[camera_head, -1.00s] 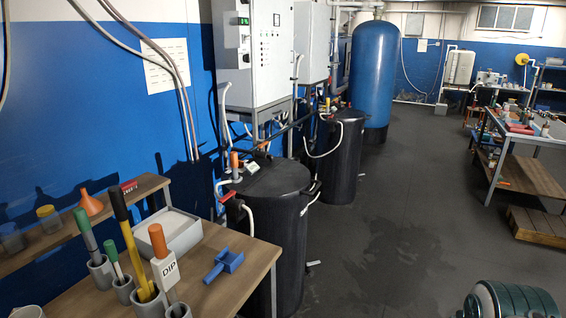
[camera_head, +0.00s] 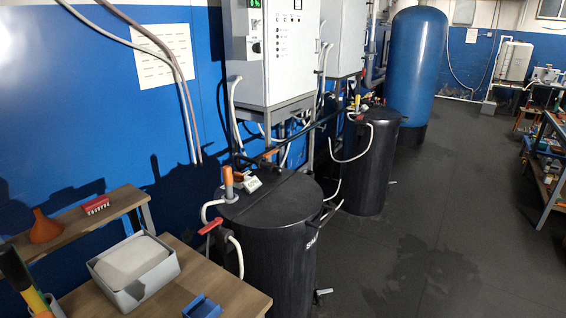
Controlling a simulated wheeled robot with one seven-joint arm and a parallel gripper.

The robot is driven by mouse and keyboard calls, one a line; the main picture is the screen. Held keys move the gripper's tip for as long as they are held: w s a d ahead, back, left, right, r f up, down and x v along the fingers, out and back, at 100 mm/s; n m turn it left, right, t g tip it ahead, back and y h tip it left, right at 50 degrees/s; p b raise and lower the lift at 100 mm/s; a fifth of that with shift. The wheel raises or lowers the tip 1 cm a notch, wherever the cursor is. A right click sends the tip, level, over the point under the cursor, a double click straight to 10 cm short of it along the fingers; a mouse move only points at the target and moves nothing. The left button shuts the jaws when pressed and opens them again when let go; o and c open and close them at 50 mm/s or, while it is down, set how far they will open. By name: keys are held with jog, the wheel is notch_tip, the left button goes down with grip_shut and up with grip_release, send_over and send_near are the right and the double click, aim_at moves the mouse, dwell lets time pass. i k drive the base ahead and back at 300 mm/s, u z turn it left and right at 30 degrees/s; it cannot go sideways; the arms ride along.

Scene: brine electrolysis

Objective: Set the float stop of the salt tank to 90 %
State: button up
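The near black tank (camera_head: 270,250) stands on the floor beside the wooden table, with the start of a pale label, "SA", on its side. On its lid are an upright orange-topped fitting (camera_head: 228,182) and a small pale box with a display (camera_head: 248,185). I cannot tell which part is the float stop, and no setting is readable. A red-handled valve (camera_head: 210,226) sits on the pipe at the tank's left side. My gripper is not in view.
The table (camera_head: 215,275) at lower left holds a grey tray with white contents (camera_head: 132,268) and a blue scoop (camera_head: 202,307). A second black tank (camera_head: 370,170) and a blue vessel (camera_head: 415,70) stand behind. Grey cabinets (camera_head: 275,50) hang above. The floor (camera_head: 440,240) at right is clear.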

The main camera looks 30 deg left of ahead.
aim_at(239, 178)
jog(key=i, duration=1.55)
jog(key=u, duration=0.8)
jog(key=i, duration=1)
jog(key=u, duration=1.7)
jog(key=i, duration=0.65)
jog(key=u, duration=0.5)
